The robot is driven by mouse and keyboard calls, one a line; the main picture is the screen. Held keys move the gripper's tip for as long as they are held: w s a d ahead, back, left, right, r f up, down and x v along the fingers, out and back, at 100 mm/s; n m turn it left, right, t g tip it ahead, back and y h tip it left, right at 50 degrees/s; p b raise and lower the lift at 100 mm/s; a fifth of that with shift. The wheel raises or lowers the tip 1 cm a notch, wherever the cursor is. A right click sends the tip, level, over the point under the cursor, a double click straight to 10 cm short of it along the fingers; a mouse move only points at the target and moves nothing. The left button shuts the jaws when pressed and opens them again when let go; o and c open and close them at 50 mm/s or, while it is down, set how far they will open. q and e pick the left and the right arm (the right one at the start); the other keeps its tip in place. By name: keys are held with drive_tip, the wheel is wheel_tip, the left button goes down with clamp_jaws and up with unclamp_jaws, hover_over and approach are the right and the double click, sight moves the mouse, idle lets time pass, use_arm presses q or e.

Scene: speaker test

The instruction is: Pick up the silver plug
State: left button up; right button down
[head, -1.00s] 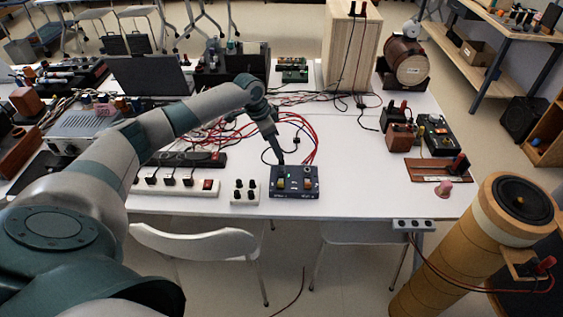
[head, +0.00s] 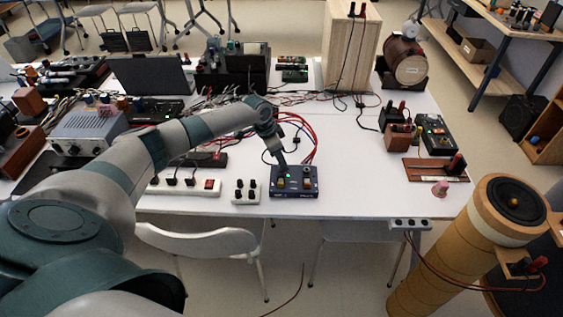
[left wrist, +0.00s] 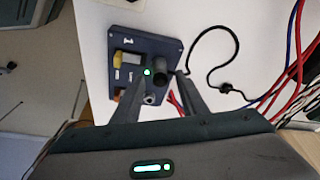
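A dark blue control box (head: 294,181) with yellow and orange parts on top stands near the table's front edge. It also shows in the left wrist view (left wrist: 172,50). My left gripper (head: 282,163) points down at the box's back left part. In the left wrist view its two fingers (left wrist: 160,74) are apart. A dark round plug or knob (left wrist: 161,73) shows between the fingertips; I cannot tell whether they touch it. A small silver plug-like end (left wrist: 150,98) shows beside the left finger, nearer the palm. My right gripper is not in view.
A small white box with black knobs (head: 246,192) and a white power strip (head: 182,186) stand left of the control box. Red cables (head: 300,135) loop behind it. A tall speaker tube (head: 490,225) stands at right.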

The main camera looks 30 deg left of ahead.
use_arm(q)
drive_tip(key=shift+x, duration=0.8)
clamp_jaws()
